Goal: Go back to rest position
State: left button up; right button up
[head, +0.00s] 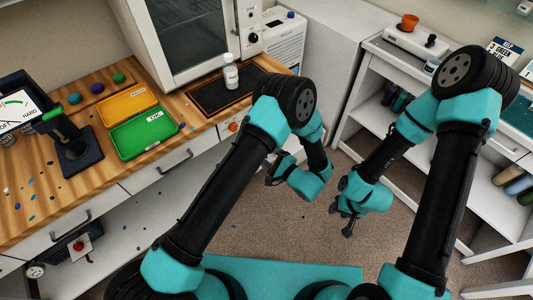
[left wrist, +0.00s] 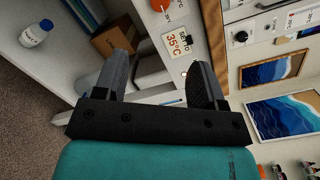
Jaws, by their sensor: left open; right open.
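Both of my arms are bent at the elbow over the floor in front of the furniture. My left gripper (head: 274,172) hangs in the gap between the wooden bench and the right-hand shelf unit. In the left wrist view its two dark fingers (left wrist: 160,78) stand wide apart with nothing between them. My right gripper (head: 347,216) hangs low over the floor (head: 290,228), in front of the white shelf unit, its fingers apart and empty. Neither gripper touches anything that I can see.
The wooden bench (head: 30,205) at left holds a yellow tray (head: 127,103), a green tray (head: 143,134), a white bottle (head: 231,76) on a dark mat, and a dark press-like device (head: 76,150). A glass-door cabinet (head: 190,40) stands behind. The floor between is open.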

dwell(0.3)
pick_arm(q)
jog(key=w+a+f+n+g+h, duration=0.1)
jog(key=a+f+n+h, duration=0.3)
jog(key=a+h, duration=0.15)
jog(key=w+a+f+n+g+h, duration=0.1)
jog(key=w+a+f+n+h, duration=0.1)
jog(key=a+f+n+h, duration=0.4)
jog(key=s+a+r+n+g+h, duration=0.1)
jog(key=s+a+n+g+h, duration=0.2)
jog(key=s, duration=0.6)
jog(key=s+a+n+g+h, duration=0.3)
jog(key=s+a+g, duration=0.1)
jog(key=s, duration=0.5)
jog(key=shift+s+r+n+g, duration=0.2)
jog(key=shift+r+n+g, duration=0.15)
jog(key=shift+g, duration=0.45)
